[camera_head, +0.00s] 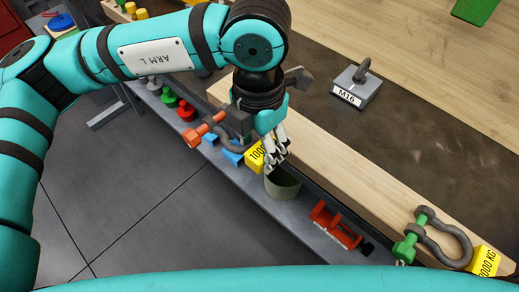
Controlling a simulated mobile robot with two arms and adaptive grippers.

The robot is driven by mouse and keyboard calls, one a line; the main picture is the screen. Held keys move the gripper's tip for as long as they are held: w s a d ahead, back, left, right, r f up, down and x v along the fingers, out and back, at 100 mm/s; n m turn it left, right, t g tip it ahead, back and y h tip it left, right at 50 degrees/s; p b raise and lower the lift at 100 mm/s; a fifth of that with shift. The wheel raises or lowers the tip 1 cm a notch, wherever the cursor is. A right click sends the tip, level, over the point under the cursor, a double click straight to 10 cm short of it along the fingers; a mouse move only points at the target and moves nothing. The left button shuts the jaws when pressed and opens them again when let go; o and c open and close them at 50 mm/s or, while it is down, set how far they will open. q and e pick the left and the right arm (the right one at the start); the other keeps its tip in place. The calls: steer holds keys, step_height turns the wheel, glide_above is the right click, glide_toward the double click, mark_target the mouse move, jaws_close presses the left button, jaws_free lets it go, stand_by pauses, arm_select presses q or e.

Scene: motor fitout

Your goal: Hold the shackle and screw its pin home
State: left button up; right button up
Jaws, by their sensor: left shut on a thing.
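The orange pin points toward the lower left. A second grey shackle (458,238) with a green pin (411,240) lies at the lower right beside a yellow 2000 KG block (484,261). My right gripper is not in view.
A grey M16 block (357,88) with an eye on top stands on the dark mat (400,130). Below the bench edge, a shelf holds a grey-green cup (282,187), a red bracket (335,224) and red and green pieces. The mat's middle is clear.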

arm_select(q)
steer(key=shift+w+d+b, duration=0.15)
steer(key=shift+w+b, duration=0.45)
steer(key=shift+w, duration=2.7)
steer(key=shift+w+d+b, duration=0.15)
steer(key=shift+w+b, duration=0.4)
steer(key=shift+w, duration=2.7)
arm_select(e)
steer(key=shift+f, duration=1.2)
